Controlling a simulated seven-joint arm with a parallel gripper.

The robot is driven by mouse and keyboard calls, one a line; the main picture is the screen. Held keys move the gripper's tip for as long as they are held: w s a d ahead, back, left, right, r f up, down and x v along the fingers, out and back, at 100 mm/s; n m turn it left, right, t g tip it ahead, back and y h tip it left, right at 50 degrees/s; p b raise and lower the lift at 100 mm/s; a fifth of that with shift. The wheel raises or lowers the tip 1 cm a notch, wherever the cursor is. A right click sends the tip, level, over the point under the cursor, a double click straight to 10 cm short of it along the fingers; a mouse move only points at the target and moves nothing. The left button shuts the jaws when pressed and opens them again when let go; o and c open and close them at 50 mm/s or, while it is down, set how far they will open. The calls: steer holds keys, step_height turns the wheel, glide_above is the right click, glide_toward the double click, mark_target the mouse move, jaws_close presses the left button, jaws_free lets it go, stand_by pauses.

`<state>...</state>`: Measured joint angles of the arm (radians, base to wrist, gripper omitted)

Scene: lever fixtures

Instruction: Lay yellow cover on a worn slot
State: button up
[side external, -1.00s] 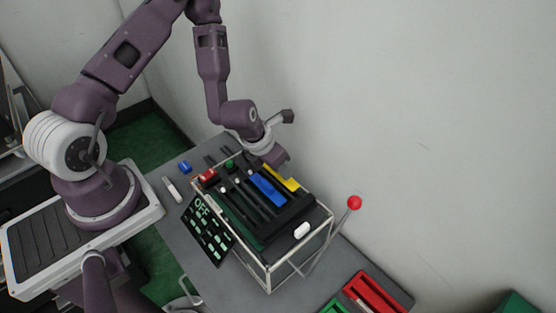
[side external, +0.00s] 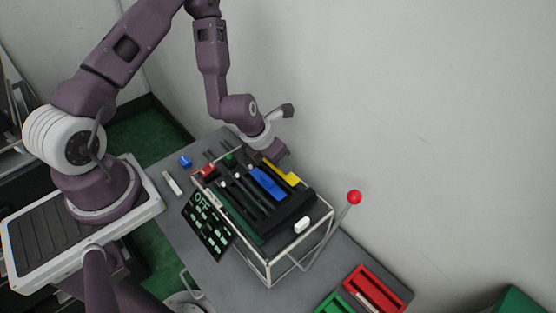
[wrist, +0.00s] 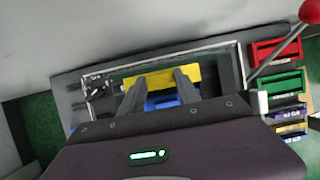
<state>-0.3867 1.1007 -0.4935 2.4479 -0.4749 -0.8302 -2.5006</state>
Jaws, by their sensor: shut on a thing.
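The yellow cover (side external: 286,175) is at the wall side of the lever fixture (side external: 270,262), beside the blue cover (side external: 266,183). My gripper (side external: 277,158) is at its far end and partly hides it. In the wrist view my gripper (wrist: 160,76) has its two fingers at the yellow cover (wrist: 192,75), shut on it. I cannot tell whether the cover rests on the fixture or is slightly above it. The blue cover (wrist: 162,103) shows between the fingers. Dark slots (side external: 243,198) with small levers run beside the blue cover; which are worn is too small to tell.
A lever with a red ball (side external: 354,197) rises at the fixture's right. A panel reading OFF (side external: 207,226) leans at its front left. Red (side external: 374,289) and green (side external: 333,304) bins stand at the lower right. A small blue block (side external: 185,161) lies left. The wall is close behind.

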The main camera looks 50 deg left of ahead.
steer(key=shift+f, duration=1.15)
steer(key=o, duration=1.4)
steer(key=shift+r, duration=0.1)
steer(key=v, duration=0.7)
